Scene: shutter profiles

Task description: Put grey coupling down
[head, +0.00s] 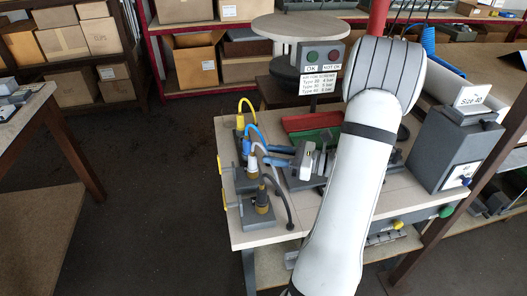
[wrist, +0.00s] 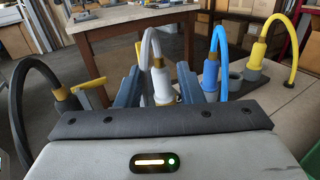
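The grey coupling (head: 252,167) is a pale, upright plug with a brass-coloured ring and a light grey hose arching from its top. It stands in the row of couplings on the bench, and it also shows in the wrist view (wrist: 163,87). My gripper (head: 268,156) reaches in from the right at its height. In the wrist view my two blue-grey fingers (wrist: 158,78) are apart, one on each side of the coupling, with a gap showing at the left finger. The coupling's lower end is hidden behind my gripper body in the wrist view.
Beside it stand a blue coupling (head: 247,144), a yellow coupling (head: 240,123) and a dark coupling (head: 262,192) with a black hose. A sign with buttons (head: 321,68), red and green trays (head: 312,122) and a grey box (head: 450,150) are also here. The floor at left is clear.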

